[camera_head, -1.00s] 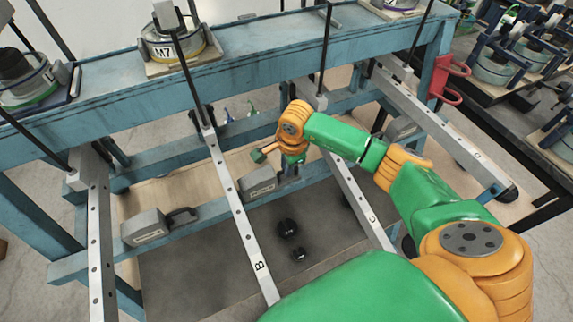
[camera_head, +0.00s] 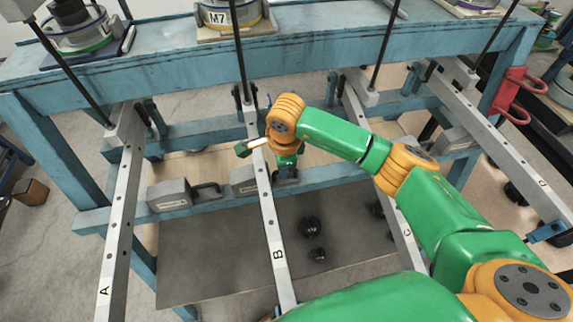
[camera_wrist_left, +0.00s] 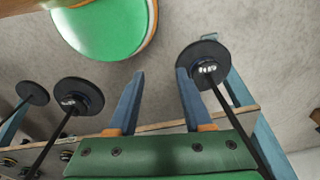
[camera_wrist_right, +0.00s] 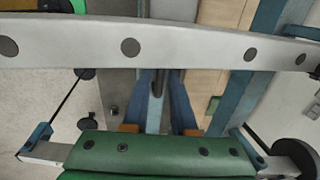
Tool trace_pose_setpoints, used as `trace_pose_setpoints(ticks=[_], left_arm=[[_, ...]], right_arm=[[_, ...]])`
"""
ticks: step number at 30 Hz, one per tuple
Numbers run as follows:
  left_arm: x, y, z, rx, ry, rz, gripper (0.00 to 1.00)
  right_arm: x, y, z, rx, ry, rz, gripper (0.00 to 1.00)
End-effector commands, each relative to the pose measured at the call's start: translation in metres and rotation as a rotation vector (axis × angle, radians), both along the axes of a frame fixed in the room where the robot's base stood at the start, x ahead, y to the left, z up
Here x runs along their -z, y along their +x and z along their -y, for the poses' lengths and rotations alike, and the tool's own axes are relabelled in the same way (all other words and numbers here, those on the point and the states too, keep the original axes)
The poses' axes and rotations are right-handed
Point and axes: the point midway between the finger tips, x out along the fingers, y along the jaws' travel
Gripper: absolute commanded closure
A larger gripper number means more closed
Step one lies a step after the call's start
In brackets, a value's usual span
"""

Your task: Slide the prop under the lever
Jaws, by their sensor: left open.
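Lever B (camera_head: 270,215) is a long pale bar crossing the middle of the head view, and a bar also crosses above my right gripper in the right wrist view (camera_wrist_right: 190,47). A grey block (camera_head: 243,180), which looks like the prop, sits on the low blue rail and is partly hidden behind lever B. My right gripper (camera_head: 286,172) is just right of this block, where its handle would be. Its fingers (camera_wrist_right: 163,85) are close together with something dark between them; a grip cannot be made out. My left gripper (camera_wrist_left: 158,78) is open and empty.
Another grey block (camera_head: 168,194) with a dark handle sits on the rail toward lever A (camera_head: 117,225). Lever C (camera_head: 400,220) and lever D (camera_head: 500,160) lie to the right. Dark round weights (camera_head: 310,227) are below. A red bracket (camera_head: 512,95) hangs on the frame's right.

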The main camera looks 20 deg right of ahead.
Motion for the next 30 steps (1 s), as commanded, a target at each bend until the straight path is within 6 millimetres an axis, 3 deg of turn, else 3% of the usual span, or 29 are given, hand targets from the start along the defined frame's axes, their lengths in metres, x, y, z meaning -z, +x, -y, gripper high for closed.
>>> trace_pose_setpoints(ticks=[11,21,30], left_arm=[[0.002,0.000,0.000,0.000,0.000,0.000,0.50],[0.019,0.000,0.000,0.000,0.000,0.000,0.50],[0.019,0.000,0.000,0.000,0.000,0.000,0.50]], right_arm=[[-0.002,0.000,0.001,0.002,-0.003,0.001,0.55],[-0.063,-0.012,-0.002,0.000,-0.004,0.004,0.55],[-0.070,-0.014,-0.002,0.000,-0.005,0.000,0.55]])
